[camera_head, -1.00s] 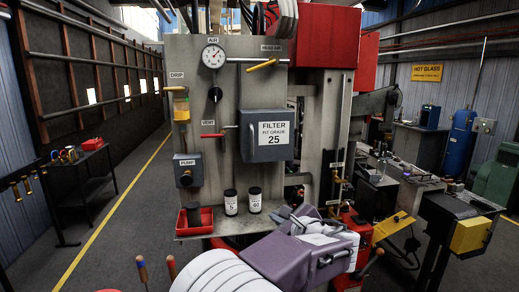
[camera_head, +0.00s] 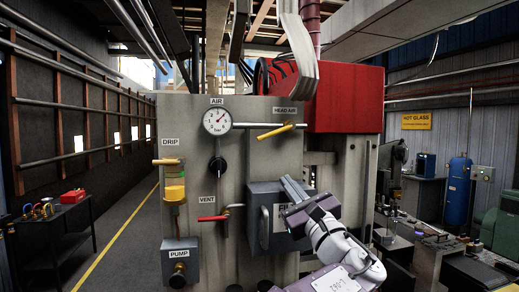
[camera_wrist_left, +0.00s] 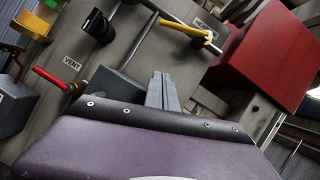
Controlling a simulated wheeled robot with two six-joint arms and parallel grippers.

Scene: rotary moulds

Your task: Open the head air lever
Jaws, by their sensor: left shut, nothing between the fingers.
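The head air lever (camera_head: 275,132) is a yellow handle on the grey panel (camera_head: 248,166), below the HEAD AIR label (camera_head: 285,110). It lies close to level, its right end slightly higher. In the left wrist view the yellow lever (camera_wrist_left: 186,28) is at the top, beyond the fingertips. My left gripper (camera_head: 291,186) is in front of the filter box, below and slightly right of the lever, apart from it. Its grey fingers (camera_wrist_left: 163,88) are shut and empty, pointing up. My right gripper is not in view.
The grey filter box (camera_head: 264,232) is partly hidden behind my left gripper. A pressure gauge (camera_head: 216,121), a red vent lever (camera_head: 213,218), a drip unit (camera_head: 174,184) and a pump knob (camera_head: 178,276) are on the panel. A red box (camera_head: 345,100) stands at upper right.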

